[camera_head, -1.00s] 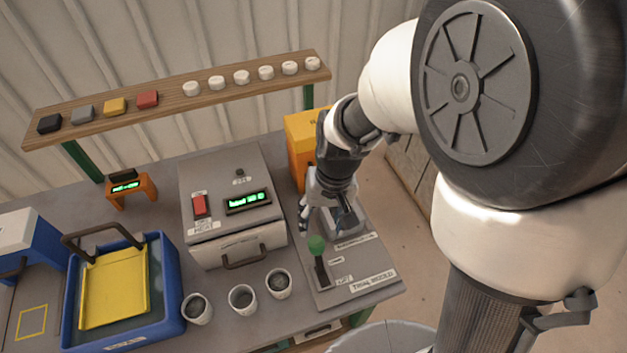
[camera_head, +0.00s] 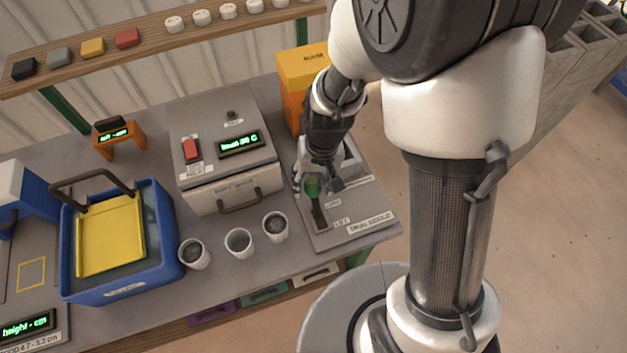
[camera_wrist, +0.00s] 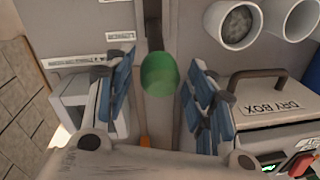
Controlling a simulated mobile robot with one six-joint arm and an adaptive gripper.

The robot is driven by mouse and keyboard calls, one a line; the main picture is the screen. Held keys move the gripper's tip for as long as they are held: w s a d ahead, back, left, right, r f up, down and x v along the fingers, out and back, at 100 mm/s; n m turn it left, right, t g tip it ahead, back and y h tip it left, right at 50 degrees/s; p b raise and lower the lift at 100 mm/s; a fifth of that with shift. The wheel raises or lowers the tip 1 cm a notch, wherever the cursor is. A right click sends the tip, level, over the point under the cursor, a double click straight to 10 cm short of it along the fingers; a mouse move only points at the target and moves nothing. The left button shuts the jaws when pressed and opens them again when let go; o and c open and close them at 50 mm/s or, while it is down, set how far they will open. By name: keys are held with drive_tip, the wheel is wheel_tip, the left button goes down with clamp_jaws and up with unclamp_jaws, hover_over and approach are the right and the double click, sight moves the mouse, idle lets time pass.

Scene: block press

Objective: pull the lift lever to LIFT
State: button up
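The lift lever has a green knob (camera_head: 313,187) on a dark stem, set in a slot of a grey plate (camera_head: 372,203) with small labels, one reading LIFT. My gripper (camera_head: 318,183) is at the knob in the head view. In the wrist view the green knob (camera_wrist: 160,74) lies between the two blue-padded fingers of my gripper (camera_wrist: 159,95). The fingers are open, with a gap on each side of the knob. The press mould behind is mostly hidden by my gripper.
The dry box (camera_head: 235,193) with its handle stands left of the plate. Three cups (camera_head: 239,242) stand in front of it. An orange unit (camera_head: 301,68) is behind my gripper. A blue tub (camera_head: 168,248) with a yellow plate is further left.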

clamp_jaws()
idle(0.4)
